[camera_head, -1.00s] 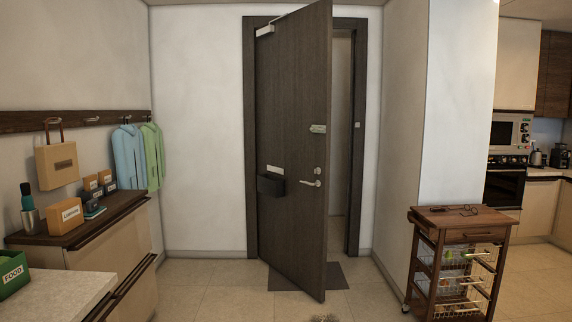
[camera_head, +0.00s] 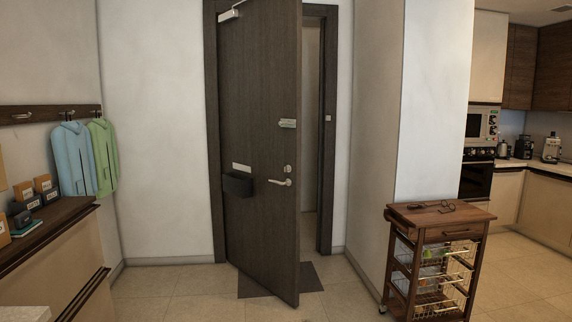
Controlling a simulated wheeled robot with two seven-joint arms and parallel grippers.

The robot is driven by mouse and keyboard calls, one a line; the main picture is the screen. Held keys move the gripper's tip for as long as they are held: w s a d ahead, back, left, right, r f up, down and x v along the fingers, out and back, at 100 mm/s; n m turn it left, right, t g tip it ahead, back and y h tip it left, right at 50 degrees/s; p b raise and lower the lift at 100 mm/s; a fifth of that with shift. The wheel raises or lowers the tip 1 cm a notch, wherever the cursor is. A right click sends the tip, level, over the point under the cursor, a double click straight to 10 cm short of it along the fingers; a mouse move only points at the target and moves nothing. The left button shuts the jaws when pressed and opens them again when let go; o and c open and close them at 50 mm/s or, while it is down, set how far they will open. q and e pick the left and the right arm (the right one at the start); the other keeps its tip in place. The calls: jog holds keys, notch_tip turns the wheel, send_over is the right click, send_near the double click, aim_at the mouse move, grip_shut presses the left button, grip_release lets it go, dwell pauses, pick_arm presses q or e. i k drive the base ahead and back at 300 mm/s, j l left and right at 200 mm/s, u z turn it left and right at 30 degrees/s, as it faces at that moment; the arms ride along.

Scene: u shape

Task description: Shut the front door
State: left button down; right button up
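The dark brown front door (camera_head: 259,120) stands partly open in its frame (camera_head: 328,150). It is hinged on the left, and its free right edge swings out toward me. A gap on its right shows a pale wall beyond. The door has a silver lever handle (camera_head: 281,182), a lock above it, a small plate higher up, a dark box (camera_head: 238,184) on its face and a closer arm (camera_head: 232,13) at the top. Neither of my grippers is in view.
A wooden kitchen cart (camera_head: 437,215) with wire baskets stands to the right of the door. A cabinet (camera_head: 60,255) and hanging jackets (camera_head: 75,158) are on the left. A dark mat (camera_head: 310,278) lies under the door. The tiled floor (camera_head: 170,295) before the door is clear.

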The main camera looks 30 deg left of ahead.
aim_at(260, 42)
jog(key=i+j, duration=0.35)
jog(key=i+j+z, duration=0.1)
jog(key=i+j, duration=0.25)
jog(key=j, duration=0.2)
jog(key=i+j, duration=0.35)
jog(key=i+j+z, duration=0.1)
jog(key=i+j, duration=0.25)
jog(key=j, duration=0.2)
